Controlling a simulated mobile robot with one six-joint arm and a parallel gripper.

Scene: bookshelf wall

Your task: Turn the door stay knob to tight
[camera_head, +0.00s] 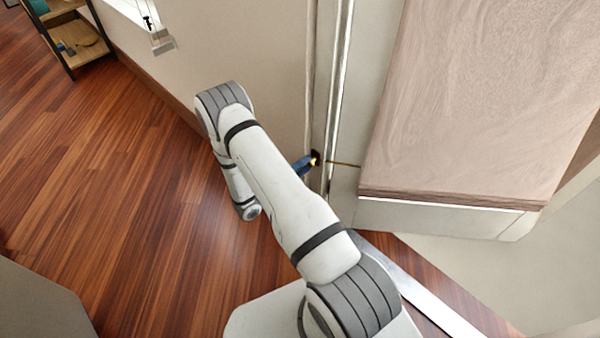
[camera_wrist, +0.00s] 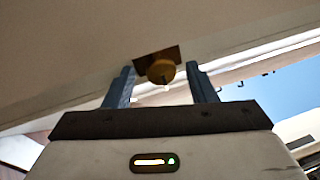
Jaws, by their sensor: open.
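The door stay knob (camera_wrist: 161,71) is a round brass knob with a small pale mark below it. It sits on a brown plate (camera_wrist: 144,62) in the wrist view. My gripper (camera_wrist: 160,76) is open, with one blue finger on each side of the knob and a visible gap on both sides. Whether the fingertips reach past the knob in depth is hard to tell. In the head view, a blue finger of my gripper (camera_head: 304,165) is at the door frame, beside the small gold knob (camera_head: 314,161). My forearm hides most of the gripper there.
A thin brass rod (camera_head: 345,164) runs from the frame towards a pale panelled door (camera_head: 455,100) at the right. A beige wall (camera_head: 230,50) stands behind my arm. A wooden shelf unit (camera_head: 85,50) is at the far upper left. The wood floor (camera_head: 120,170) at left is clear.

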